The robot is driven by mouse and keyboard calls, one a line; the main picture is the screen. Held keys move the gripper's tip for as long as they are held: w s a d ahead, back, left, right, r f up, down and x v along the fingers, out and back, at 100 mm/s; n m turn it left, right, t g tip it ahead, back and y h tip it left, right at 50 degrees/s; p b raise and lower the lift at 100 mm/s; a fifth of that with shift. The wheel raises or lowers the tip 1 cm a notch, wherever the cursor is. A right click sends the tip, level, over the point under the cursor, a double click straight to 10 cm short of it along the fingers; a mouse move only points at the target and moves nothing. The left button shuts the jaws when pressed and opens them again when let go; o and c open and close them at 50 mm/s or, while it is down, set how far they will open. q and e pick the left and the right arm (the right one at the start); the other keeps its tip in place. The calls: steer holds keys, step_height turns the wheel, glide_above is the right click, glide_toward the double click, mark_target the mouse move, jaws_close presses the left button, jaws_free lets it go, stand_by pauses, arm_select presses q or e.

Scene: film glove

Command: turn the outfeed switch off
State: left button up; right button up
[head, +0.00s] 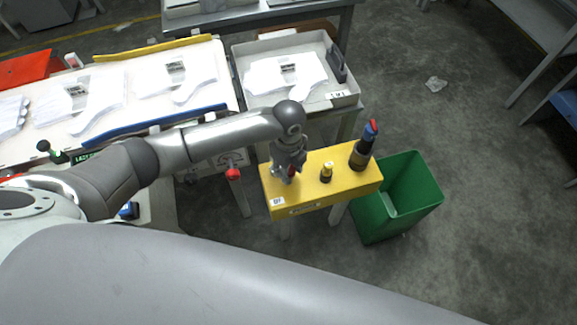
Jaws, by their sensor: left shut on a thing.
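A small yellow-and-black knob (326,172) sits mid-top on the box. My right gripper is not in view.
A green bin (425,194) stands on the floor right of the box. A grey tray (255,97) with white film gloves is behind it. A white conveyor (120,98) with gloves lies left. A red-ended post (232,174) stands left of the box.

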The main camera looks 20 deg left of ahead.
arm_select(q)
steer(key=n+p, duration=0.4)
steer(key=p, duration=0.1)
steer(key=n+p, duration=0.2)
steer(key=shift+s+d+r, duration=0.1)
steer(key=shift+r, duration=0.2)
steer(key=n+p, duration=0.4)
steer(key=shift+n, duration=0.3)
steer(key=n+p, duration=0.2)
steer(key=n, duration=0.1)
steer(key=shift+f+n, duration=0.1)
steer(key=shift+n, duration=0.2)
steer(key=shift+f+n+p, duration=0.1)
steer(key=shift+n+p, duration=0.9)
steer(key=shift+n, duration=0.8)
steer(key=o, duration=1)
steer(key=shift+o, duration=0.2)
